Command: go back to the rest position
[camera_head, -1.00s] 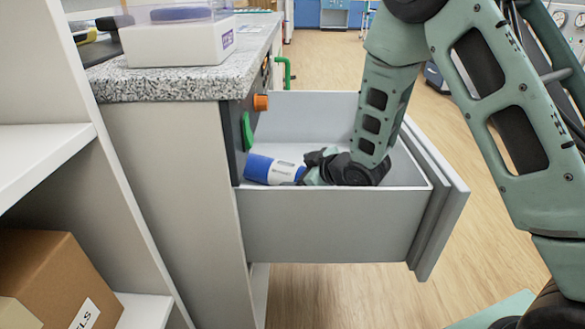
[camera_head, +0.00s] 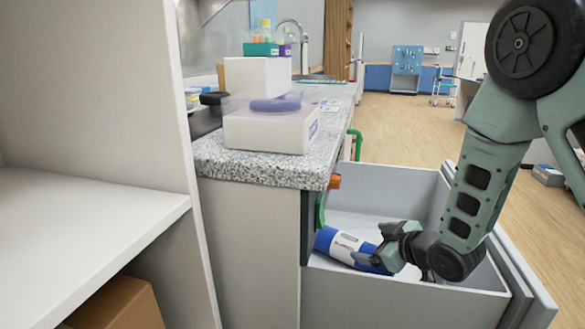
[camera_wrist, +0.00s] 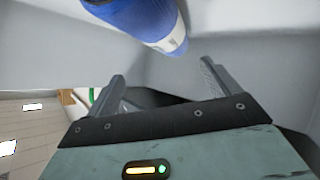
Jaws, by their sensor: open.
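My gripper (camera_head: 385,260) is inside the open drawer (camera_head: 385,292), low and near the blue and white bottle (camera_head: 348,246), which lies on its side in the drawer. In the wrist view my gripper (camera_wrist: 160,85) has its two fingers spread wide with nothing between them. The bottle (camera_wrist: 150,20) shows beyond the fingertips at the top of that view, apart from them. In the head view the gripper's end overlaps the bottle's right end, so the gap is hard to judge there.
A granite counter (camera_head: 250,165) with a white box-shaped device (camera_head: 270,130) stands over the drawer. An orange knob (camera_head: 335,182) and a green handle (camera_head: 356,145) stick out from its front. A white shelf (camera_head: 90,225) is at left. Open floor (camera_head: 540,225) lies at right.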

